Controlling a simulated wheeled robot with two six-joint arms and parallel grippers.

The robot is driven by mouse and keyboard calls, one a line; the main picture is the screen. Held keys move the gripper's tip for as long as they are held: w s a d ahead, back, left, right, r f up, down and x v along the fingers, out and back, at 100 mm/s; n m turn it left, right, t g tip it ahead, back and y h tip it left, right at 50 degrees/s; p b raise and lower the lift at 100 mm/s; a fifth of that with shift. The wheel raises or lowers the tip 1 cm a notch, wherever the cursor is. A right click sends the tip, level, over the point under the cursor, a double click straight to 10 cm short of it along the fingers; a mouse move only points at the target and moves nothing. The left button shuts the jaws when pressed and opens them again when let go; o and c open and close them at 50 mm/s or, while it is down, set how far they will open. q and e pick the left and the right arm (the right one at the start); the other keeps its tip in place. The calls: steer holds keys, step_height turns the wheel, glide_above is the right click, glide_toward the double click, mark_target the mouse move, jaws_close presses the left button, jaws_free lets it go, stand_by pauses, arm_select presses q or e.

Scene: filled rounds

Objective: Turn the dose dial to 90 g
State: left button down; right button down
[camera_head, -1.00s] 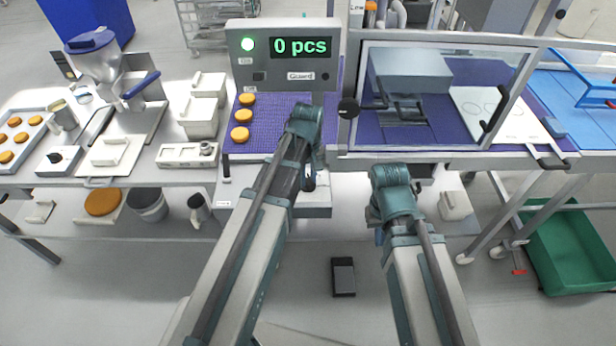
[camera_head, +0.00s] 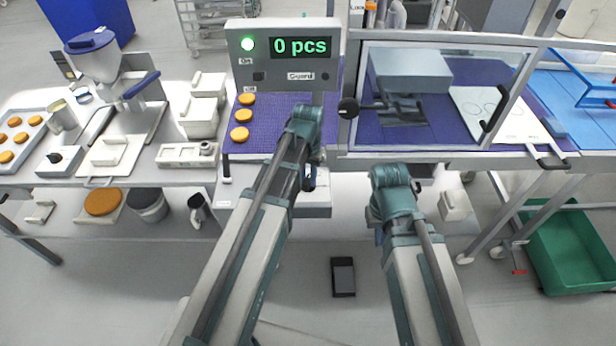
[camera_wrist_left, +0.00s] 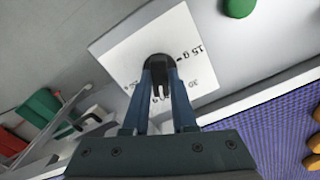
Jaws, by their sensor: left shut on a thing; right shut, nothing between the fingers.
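In the left wrist view, the dose dial is a dark round knob (camera_wrist_left: 160,66) on a white scale plate (camera_wrist_left: 122,48). The mark "15 g" reads to the right of the knob, and "30" at its lower right. Other marks are partly hidden by my fingers. My left gripper (camera_wrist_left: 160,88) is shut on the knob. In the head view, my left gripper (camera_head: 308,182) is below the front edge of the purple belt, and my arm hides the dial. My right gripper (camera_head: 379,236) is shut and empty, pointing down and mostly hidden by its wrist.
A display reading "0 pcs" (camera_head: 300,46) stands above the purple belt (camera_head: 262,112), which carries several orange rounds. A clear-fronted guard (camera_head: 435,95) is to the right. A worktable with a hopper (camera_head: 100,58) is to the left. A green bin (camera_head: 570,250) stands on the floor at right.

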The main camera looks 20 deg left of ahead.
mark_target(308, 179)
arm_select(q)
steer(key=shift+m, duration=0.5)
steer(key=c, duration=0.7)
jaws_free()
steer(key=shift+r, duration=0.15)
step_height(308, 179, up, 14)
steer(key=p, duration=1.3)
steer(key=shift+f+p, duration=0.25)
steer(key=shift+p, duration=0.15)
